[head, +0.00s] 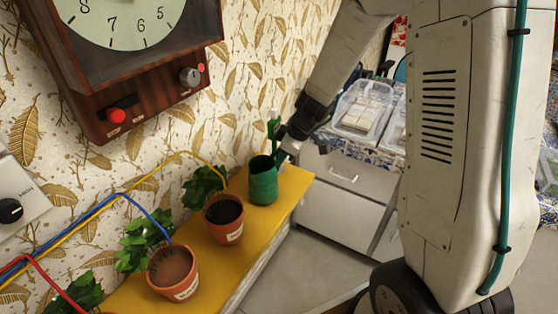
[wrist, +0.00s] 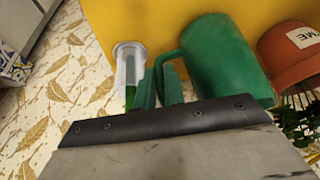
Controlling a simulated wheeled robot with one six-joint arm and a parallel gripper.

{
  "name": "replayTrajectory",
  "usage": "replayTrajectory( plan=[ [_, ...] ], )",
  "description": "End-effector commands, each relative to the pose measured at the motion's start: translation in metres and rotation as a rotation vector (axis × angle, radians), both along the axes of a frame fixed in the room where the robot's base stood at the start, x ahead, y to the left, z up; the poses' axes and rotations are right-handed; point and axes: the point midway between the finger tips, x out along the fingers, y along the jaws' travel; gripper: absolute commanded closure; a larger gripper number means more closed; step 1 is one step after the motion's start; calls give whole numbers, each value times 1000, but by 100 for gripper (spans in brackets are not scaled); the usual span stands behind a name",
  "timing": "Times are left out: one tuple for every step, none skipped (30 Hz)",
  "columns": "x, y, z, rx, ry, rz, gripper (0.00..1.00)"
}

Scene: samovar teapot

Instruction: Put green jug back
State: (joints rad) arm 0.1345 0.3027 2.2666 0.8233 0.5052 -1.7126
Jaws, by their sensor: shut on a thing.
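The green jug (head: 263,182) is upright at the far end of the yellow shelf (head: 252,246), beyond the plant pots. I cannot tell whether its base touches the shelf. My gripper (head: 281,155) is at the jug's right side. In the wrist view the jug (wrist: 222,58) lies right of my gripper (wrist: 160,84), with its handle (wrist: 166,62) reaching between the green fingers. My gripper is shut on the handle. The exact contact is partly hidden by the gripper body.
A terracotta pot (head: 223,222) stands close to the jug, with another pot (head: 172,272) nearer. A clear cup-like vessel (wrist: 130,58) is close left of my fingers. The patterned wall and a clock (head: 120,60) bound the left. Grey drawers (head: 345,195) stand at right.

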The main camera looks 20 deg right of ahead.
Motion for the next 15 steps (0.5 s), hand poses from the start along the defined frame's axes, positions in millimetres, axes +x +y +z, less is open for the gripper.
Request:
replayTrajectory(
  plan=[
    [0,0,-4,2,2,-3,100],
    [0,-1,-7,1,3,-3,100],
    [0,-1,-9,0,2,-3,100],
    [0,-1,-10,1,1,-3,100],
    [0,-1,-11,1,1,-4,100],
    [0,-1,-11,0,0,-3,100],
    [0,-1,-11,1,0,-3,100],
    [0,-1,-11,1,0,-3,100],
    [0,-1,-11,1,0,-3,100],
    [0,-1,-11,1,0,-3,100],
    [0,-1,-11,1,0,-3,100],
    [0,-1,-11,0,0,-3,100],
    [0,-1,-11,0,0,-3,100],
    [0,-1,-12,0,0,-3,100],
    [0,-1,-13,0,0,-3,100]
  ],
)
